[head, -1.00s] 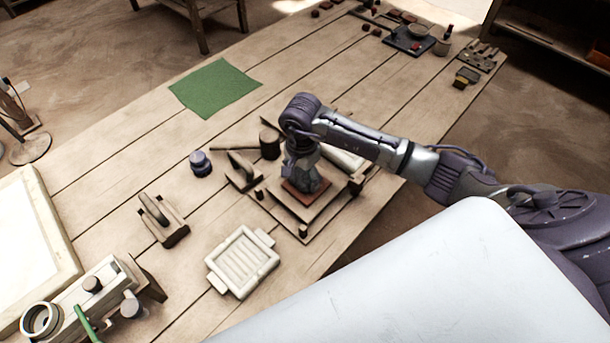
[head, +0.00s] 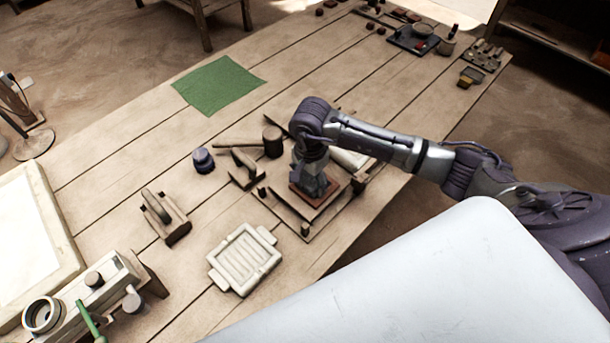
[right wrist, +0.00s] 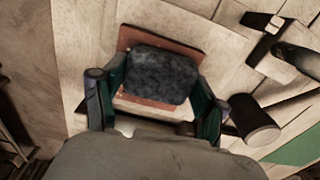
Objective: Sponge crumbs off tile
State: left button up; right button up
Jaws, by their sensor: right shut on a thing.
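A reddish-brown tile (head: 318,203) lies on the wooden press board on the table. My right gripper (head: 311,188) points down over it and hides much of it. In the right wrist view my right gripper (right wrist: 158,88) is shut on a dark grey sponge (right wrist: 160,73). The sponge covers the middle of the tile (right wrist: 188,50), whose edges show around it. Whether it touches the tile is hard to tell. Crumbs are too small to make out clearly. My left gripper is not in view.
A dark mallet (head: 272,141), a purple-black pot (head: 203,160) and a wooden block with a handle (head: 165,217) stand left of the board. A cream ribbed tray (head: 245,258) lies in front. A green cloth (head: 218,85) lies flat behind, with bare table around it.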

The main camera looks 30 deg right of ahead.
jog(key=shift+s+d+f, duration=0.1)
jog(key=shift+s+d, duration=0.05)
jog(key=shift+d, duration=0.1)
